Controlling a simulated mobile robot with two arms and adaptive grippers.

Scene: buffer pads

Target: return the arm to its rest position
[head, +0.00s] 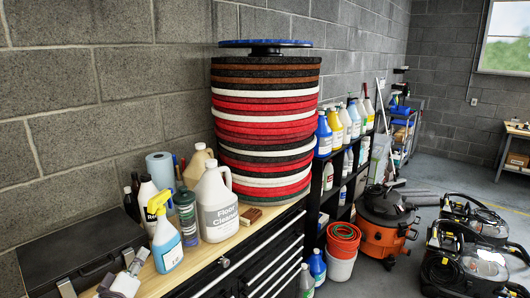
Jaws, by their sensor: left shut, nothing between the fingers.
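My left gripper (137,262) shows at the bottom left, low over the wooden bench top, beside the black case and just left of the blue spray bottle (164,236). Its fingers are shut and hold nothing. I cannot tell whether it touches the bench. My right gripper is not in view. A tall stack of red, black, brown and white buffer pads (264,126) stands on the bench, with a blue disc (266,43) on top. The gripper is well apart from the stack.
A floor cleaner jug (216,205), a blue paper roll (160,170) and bottles crowd the bench. A black case (75,245) lies at left. Black shelves with bottles stand behind. An orange vacuum (385,235), red bucket (343,238) and floor machines (465,265) occupy the floor.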

